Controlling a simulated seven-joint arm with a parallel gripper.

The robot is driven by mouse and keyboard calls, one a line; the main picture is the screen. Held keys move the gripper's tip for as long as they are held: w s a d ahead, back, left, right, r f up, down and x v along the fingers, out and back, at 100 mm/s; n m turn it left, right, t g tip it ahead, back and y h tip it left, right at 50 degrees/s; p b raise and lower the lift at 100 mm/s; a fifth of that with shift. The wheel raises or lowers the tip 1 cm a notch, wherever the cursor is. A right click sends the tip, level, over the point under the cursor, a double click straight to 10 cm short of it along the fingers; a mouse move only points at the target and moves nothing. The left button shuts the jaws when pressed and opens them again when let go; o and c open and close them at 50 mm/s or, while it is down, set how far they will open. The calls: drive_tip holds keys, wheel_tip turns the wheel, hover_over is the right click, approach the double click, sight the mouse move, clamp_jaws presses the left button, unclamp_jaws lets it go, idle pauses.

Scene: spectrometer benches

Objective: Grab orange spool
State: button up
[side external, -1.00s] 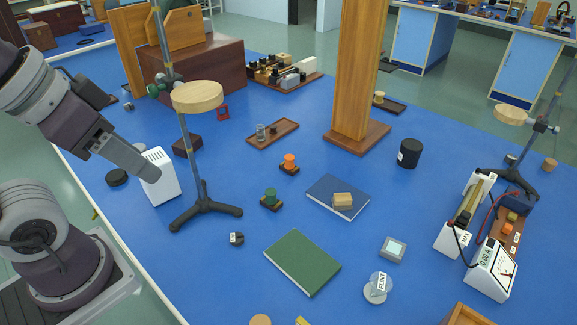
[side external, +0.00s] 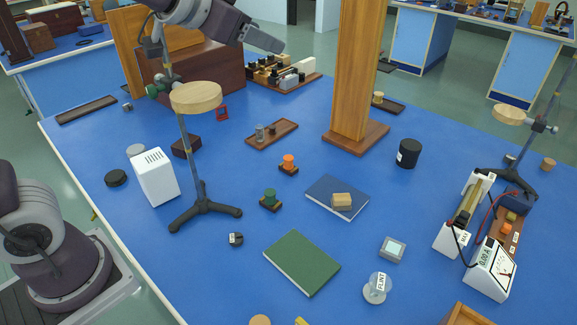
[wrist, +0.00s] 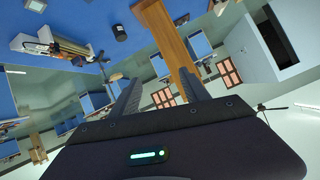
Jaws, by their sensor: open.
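The orange spool (side external: 289,160) stands upright on a small dark wooden base near the middle of the blue bench in the side view. My gripper (side external: 281,46) is high up at the back, above the wooden boxes and well away from the spool. In the wrist view my gripper (wrist: 158,78) shows two fingers spread apart with nothing between them. I cannot make out the orange spool in the wrist view.
A tall wooden post (side external: 355,75) stands behind and right of the spool. A ring stand (side external: 196,175) with a round wooden disc is to its left. A green spool (side external: 270,196), a blue book (side external: 325,190) and a wooden tray (side external: 272,136) are close by.

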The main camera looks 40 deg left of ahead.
drive_tip(key=w+d+f+m+h, duration=0.2)
drive_tip(key=w+d+f+m, duration=0.55)
drive_tip(key=f+m, duration=0.3)
drive_tip(key=m+t+y, duration=0.1)
drive_tip(key=m+y, duration=0.3)
drive_tip(key=m, duration=1.6)
approach(292, 158)
drive_tip(key=shift+w+a+f, duration=0.15)
drive_tip(key=shift+w+f, duration=0.05)
drive_tip(key=shift+f, duration=0.45)
drive_tip(key=shift+y, duration=0.3)
drive_tip(key=x, duration=1.1)
drive_tip(key=shift+w+a, duration=0.1)
drive_tip(key=shift+a, duration=0.15)
drive_tip(key=shift+w+f, duration=0.15)
drive_tip(key=shift+w, duration=0.2)
clamp_jaws()
